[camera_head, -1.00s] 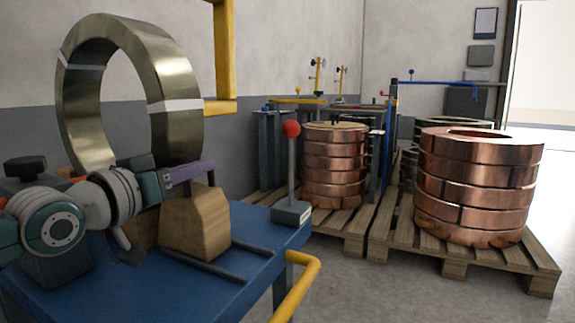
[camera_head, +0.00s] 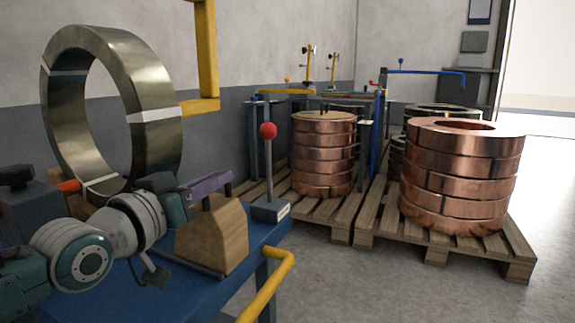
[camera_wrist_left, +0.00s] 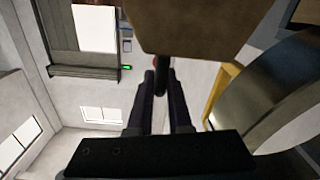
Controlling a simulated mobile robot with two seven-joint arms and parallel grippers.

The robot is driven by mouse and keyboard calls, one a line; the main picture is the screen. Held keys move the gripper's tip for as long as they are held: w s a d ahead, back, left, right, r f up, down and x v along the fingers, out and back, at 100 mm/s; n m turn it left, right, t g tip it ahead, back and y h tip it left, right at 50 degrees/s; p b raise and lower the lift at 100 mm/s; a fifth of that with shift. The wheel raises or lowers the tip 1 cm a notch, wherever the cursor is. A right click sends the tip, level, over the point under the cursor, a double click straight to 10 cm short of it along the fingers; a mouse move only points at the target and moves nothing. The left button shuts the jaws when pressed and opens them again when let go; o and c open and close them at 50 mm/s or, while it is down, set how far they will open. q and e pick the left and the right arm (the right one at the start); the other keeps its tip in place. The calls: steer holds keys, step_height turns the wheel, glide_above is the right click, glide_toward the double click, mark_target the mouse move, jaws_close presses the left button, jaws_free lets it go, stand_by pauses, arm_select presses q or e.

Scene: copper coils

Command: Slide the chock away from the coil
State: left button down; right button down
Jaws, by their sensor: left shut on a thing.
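The coil (camera_head: 158,130) is a large shiny metal ring with pale straps, standing upright at the left on the blue cart. The chock (camera_head: 213,240) is a wooden wedge-shaped block on dark rails, to the right of the coil with a gap between. My left gripper (camera_head: 207,186) has purple fingers and is shut on the dark handle at the chock's top. In the left wrist view the fingers (camera_wrist_left: 162,105) close around the dark handle (camera_wrist_left: 162,78), the chock (camera_wrist_left: 190,25) fills the top, and the coil (camera_wrist_left: 275,90) is at the right. My right gripper is not visible.
A lever with a red knob (camera_head: 268,130) stands on the cart just beyond the chock. A yellow handle bar (camera_head: 268,285) is at the cart's (camera_head: 205,300) front edge. Copper coils (camera_head: 460,175) stand on wooden pallets (camera_head: 440,245) at the right. The floor at the right is clear.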

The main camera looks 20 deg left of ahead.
arm_select(q)
steer(key=shift+d+r, duration=0.1)
steer(key=shift+r, duration=0.1)
steer(key=c, duration=1.3)
jaws_free()
steer(key=shift+d, duration=0.1)
steer(key=shift+o, duration=0.7)
steer(key=shift+d+f, duration=0.1)
steer(key=shift+s+p, duration=0.3)
steer(key=shift+s, duration=0.05)
steer(key=s+p, duration=0.3)
steer(key=s, duration=0.6)
steer(key=shift+a+p, duration=0.4)
steer(key=shift+a, duration=0.05)
